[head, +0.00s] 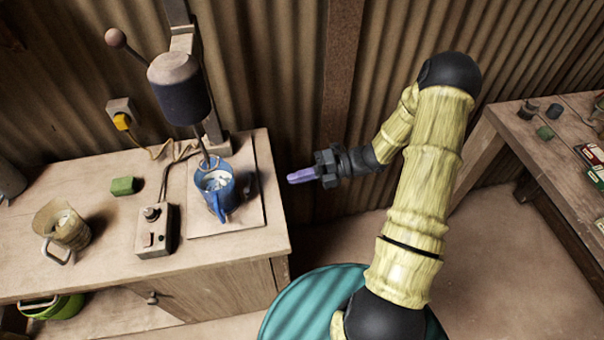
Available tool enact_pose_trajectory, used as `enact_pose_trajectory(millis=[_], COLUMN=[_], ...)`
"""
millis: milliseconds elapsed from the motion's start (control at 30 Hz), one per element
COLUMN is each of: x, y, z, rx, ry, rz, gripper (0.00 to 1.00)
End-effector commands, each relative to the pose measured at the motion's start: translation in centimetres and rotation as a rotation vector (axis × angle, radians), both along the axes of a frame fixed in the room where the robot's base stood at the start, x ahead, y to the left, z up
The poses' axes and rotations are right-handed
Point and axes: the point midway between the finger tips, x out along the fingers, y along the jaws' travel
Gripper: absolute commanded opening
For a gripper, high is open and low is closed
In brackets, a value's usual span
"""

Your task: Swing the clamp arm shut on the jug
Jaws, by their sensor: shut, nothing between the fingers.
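A blue jug (219,200) with pale contents stands upright on the base board (262,170) of a bench-top machine, its handle toward the front. The machine's metal tool (207,160) hangs over the jug's mouth. A small dark part (248,184) stands just right of the jug; it may be the clamp arm, but it is too small to tell how it sits against the jug. My gripper (290,178) is to the right of the board, apart from the jug and the dark part. Its purple fingers are shut and empty, pointing left.
On the wooden cabinet (70,280) are a switch box (153,230), a green block (124,186) and a beige jug (62,226). The machine's dark motor head (180,88) overhangs the board. A second table (500,120) stands at the right.

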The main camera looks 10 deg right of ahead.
Motion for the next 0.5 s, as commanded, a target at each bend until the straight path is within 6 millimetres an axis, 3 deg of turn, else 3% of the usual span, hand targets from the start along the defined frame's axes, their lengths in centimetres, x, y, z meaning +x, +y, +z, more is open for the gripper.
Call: enact_pose_trajectory(millis=[500], x=[0.8], y=[8.7], z=[-1.9], rx=[0.000], ry=[0.002], rz=[0.003], gripper=[0.00])
